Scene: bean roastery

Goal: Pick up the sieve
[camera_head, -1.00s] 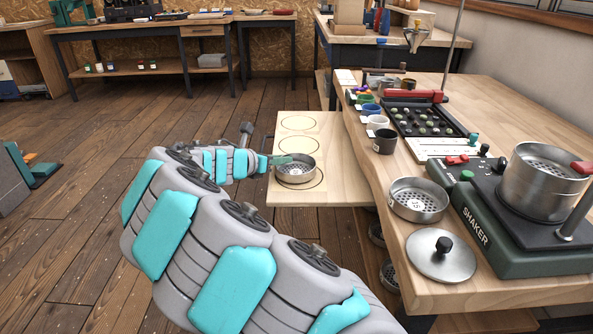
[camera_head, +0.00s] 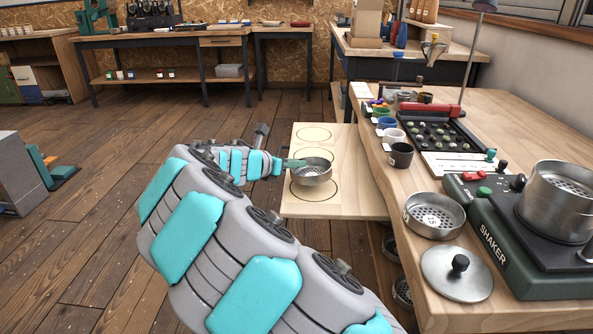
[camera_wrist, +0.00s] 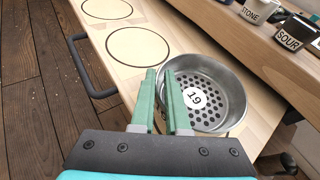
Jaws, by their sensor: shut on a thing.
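A round metal sieve (camera_head: 314,176) with a perforated base is over the pull-out wooden board beside the bench. It also shows in the wrist view (camera_wrist: 232,88), where its base carries a label reading 19. My gripper (camera_head: 294,163) reaches in from the left and is shut on the sieve's near-left rim. In the wrist view the two green fingers (camera_wrist: 168,98) straddle the sieve wall. The sieve looks roughly level and appears raised a little above the nearest drawn circle. The exact gap beneath it cannot be told.
The pull-out board (camera_head: 361,190) has drawn circles and a dark handle (camera_wrist: 90,65). On the bench to the right are labelled cups (camera_head: 401,155), another sieve (camera_head: 435,216), a lid (camera_head: 457,274) and a green shaker (camera_head: 500,248) bearing a metal pot. Open floor lies left.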

